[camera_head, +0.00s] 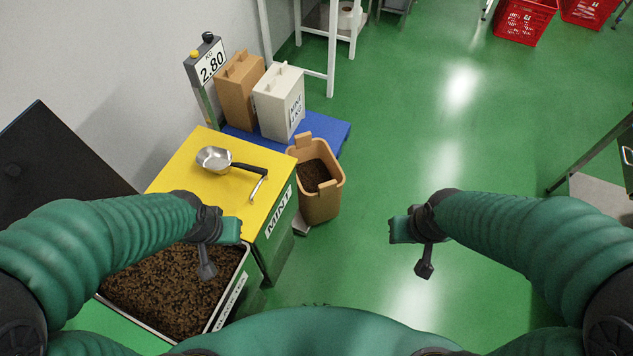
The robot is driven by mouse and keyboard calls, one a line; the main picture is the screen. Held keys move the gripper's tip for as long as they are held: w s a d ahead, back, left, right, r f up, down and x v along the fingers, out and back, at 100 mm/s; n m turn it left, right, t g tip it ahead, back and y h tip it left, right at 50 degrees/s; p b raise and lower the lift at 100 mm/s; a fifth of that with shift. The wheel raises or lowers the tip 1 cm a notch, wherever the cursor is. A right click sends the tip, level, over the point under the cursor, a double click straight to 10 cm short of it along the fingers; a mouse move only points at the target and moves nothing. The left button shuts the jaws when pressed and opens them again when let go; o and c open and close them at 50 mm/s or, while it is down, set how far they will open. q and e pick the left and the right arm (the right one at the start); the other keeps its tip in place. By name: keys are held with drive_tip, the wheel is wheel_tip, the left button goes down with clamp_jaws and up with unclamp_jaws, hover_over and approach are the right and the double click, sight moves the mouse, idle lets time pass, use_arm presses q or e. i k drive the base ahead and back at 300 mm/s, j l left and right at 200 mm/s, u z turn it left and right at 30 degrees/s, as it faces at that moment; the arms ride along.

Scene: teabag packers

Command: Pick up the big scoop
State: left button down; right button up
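The big scoop (213,158) has a shiny metal bowl and a black handle. It lies on the yellow top (190,182) of a box labelled MINT, with its handle pointing right. A thin, light metal piece (259,187) lies at the handle's end; I cannot tell whether it is a separate tool. My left gripper (218,248) is empty with its fingers apart, above the tea bin and nearer to me than the scoop. My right gripper (412,249) is empty with its fingers apart, above the open floor, well right of the scoop.
A bin of brown tea (170,292) has a raised dark lid (55,160). A tan bucket (319,200) stands right of the yellow top. Behind are a scale display (208,65), a brown box (238,88) and a white box (279,102).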

sight(212, 160)
drive_tip(key=i+l+u, duration=0.3)
drive_tip(key=i+l, duration=0.2)
drive_tip(key=i+l+u, duration=0.3)
drive_tip(key=i+l, duration=0.2)
drive_tip(key=l, duration=0.15)
